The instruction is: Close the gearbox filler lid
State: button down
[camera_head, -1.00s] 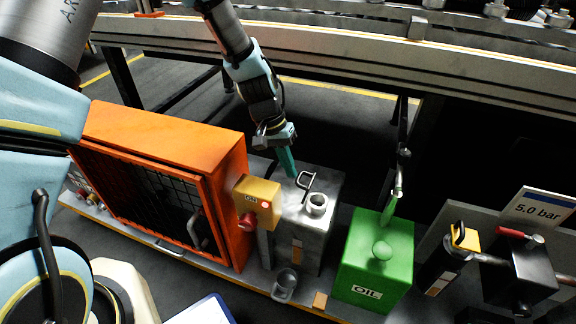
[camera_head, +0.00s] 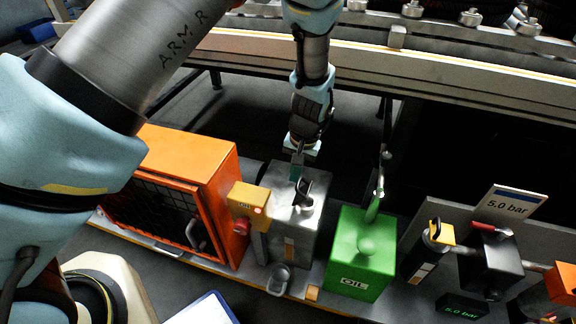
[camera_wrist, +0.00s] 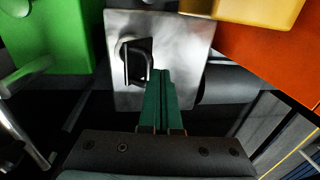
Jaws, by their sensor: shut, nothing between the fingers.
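The gearbox is a grey metal box (camera_head: 292,222) between the orange cabinet and the green oil box. A short round filler neck (camera_head: 306,203) stands on its top, and shows in the wrist view (camera_wrist: 124,45). The dark filler lid (camera_head: 303,187) stands tilted at the neck; it looks like a dark loop in the wrist view (camera_wrist: 148,58). I cannot tell how far it is from the neck's rim. My gripper (camera_head: 298,176) has green fingers pressed together, empty, just behind the lid. In the wrist view the fingertips (camera_wrist: 161,72) are beside the lid, and contact is unclear.
A yellow box (camera_head: 248,201) with a red button sits left of the gearbox, beside the orange cabinet (camera_head: 190,150). The green oil box (camera_head: 352,255) stands close on the right. A conveyor rail (camera_head: 400,68) runs behind. A small grey cup (camera_head: 280,280) is in front.

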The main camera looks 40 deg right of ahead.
aim_at(305, 191)
jog(key=s+t, duration=0.1)
jog(key=d+y, duration=0.1)
jog(key=s+t+p, duration=0.1)
jog(key=shift+s+d+f+t+y, duration=0.2)
jog(key=shift+s+d+t+y, duration=0.1)
jog(key=shift+y, duration=0.1)
jog(key=shift+s+d+f+t+y+b, duration=0.3)
jog(key=shift+s+d+f, duration=0.2)
jog(key=shift+s, duration=0.2)
jog(key=shift+s+d+f+t+y+b, duration=0.15)
jog(key=shift+s+d+f+t+b, duration=0.25)
jog(key=shift+s+f, duration=0.2)
jog(key=shift+s+d+f+t+y+b, duration=0.25)
jog(key=shift+s+d+f+t, duration=0.2)
jog(key=shift+s, duration=0.3)
